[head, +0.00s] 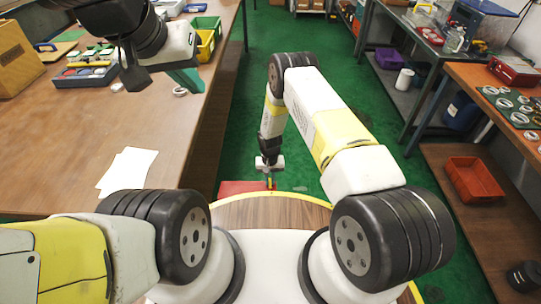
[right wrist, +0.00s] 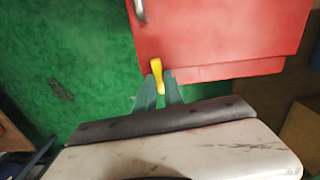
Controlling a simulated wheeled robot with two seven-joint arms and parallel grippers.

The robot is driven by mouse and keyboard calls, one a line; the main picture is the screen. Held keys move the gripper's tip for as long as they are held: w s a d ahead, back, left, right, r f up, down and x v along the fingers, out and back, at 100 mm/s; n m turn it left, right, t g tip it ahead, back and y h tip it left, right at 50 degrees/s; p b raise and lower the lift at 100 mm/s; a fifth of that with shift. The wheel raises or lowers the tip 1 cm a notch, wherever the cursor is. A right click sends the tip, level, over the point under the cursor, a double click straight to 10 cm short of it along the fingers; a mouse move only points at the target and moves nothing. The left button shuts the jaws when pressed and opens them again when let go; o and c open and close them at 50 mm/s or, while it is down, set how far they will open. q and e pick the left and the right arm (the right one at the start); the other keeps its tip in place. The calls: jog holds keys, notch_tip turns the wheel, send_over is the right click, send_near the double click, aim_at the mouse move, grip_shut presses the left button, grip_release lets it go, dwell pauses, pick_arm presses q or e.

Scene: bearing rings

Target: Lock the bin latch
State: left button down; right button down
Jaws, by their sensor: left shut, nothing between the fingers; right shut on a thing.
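The red bin (right wrist: 225,35) fills the upper right of the right wrist view, with a yellow latch lever (right wrist: 156,72) at its lower left edge. My right gripper (right wrist: 162,84) is shut on this yellow latch, its teal fingertips on either side. In the head view the bin (head: 238,187) shows only as a red patch low on the green floor, partly hidden by the round wooden top in front. My right gripper (head: 270,181) is beside it there. My left gripper (head: 188,80) is shut and empty above the brown table. The latch's catch cannot be made out.
The long brown table (head: 75,130) at left holds white paper (head: 128,170), a green bin (head: 206,25), a yellow bin (head: 205,45) and a tray of rings (head: 85,72). A metal handle (right wrist: 139,10) is on the red bin. Green floor is open between the benches.

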aim_at(270, 182)
jog(key=shift+m, duration=0.6)
jog(key=c, duration=1.4)
grip_release()
jog(key=shift+c, duration=0.2)
jog(key=shift+r, duration=3.9)
